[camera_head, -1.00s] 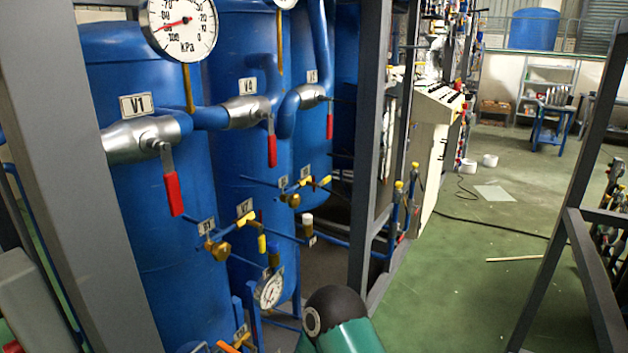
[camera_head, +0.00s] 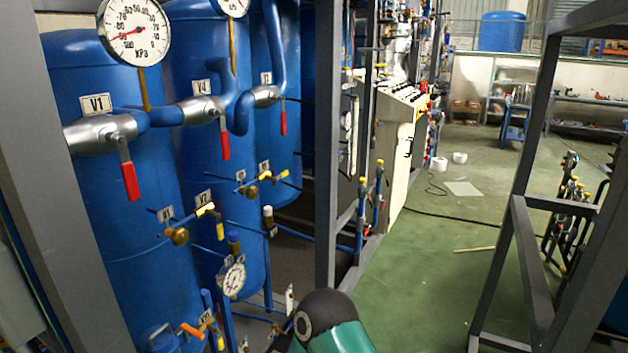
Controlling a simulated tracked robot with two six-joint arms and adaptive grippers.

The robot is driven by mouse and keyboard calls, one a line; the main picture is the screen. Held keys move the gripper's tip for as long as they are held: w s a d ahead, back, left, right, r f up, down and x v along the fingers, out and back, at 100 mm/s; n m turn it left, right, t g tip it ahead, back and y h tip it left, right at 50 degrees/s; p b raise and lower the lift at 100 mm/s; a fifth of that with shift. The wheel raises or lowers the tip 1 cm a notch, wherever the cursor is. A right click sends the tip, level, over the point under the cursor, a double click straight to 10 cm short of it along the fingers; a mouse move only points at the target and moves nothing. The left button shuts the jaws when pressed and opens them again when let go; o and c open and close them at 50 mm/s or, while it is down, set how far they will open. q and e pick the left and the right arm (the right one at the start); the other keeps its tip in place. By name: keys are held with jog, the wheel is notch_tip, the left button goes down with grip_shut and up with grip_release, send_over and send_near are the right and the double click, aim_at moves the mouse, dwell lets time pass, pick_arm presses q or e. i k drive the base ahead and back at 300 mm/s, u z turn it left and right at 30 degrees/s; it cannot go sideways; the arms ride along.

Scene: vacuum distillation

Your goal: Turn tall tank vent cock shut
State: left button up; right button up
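Tall blue tanks (camera_head: 105,240) stand at the left behind a grey frame. Thick pipes on them carry valves tagged V1 (camera_head: 95,104) and V4 (camera_head: 201,87), with red levers (camera_head: 130,182) hanging down. Lower are small brass cocks (camera_head: 178,236) with yellow handles (camera_head: 205,209), and an orange-handled cock (camera_head: 192,331) near the bottom edge. I cannot tell which one is the tall tank vent cock. A teal and black part of my own arm shows at the bottom centre. Neither gripper is in view.
Grey upright posts (camera_head: 326,150) stand in front of the tanks. A dial gauge (camera_head: 135,30) is at upper left and a smaller one (camera_head: 233,278) lower down. Green floor (camera_head: 415,290) is open at centre right. Another grey frame (camera_head: 528,270) stands at the right.

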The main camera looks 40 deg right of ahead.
aim_at(285, 173)
jog(key=k, duration=0.8)
jog(key=z, duration=1)
jog(key=i, duration=1.6)
jog(key=z, duration=0.05)
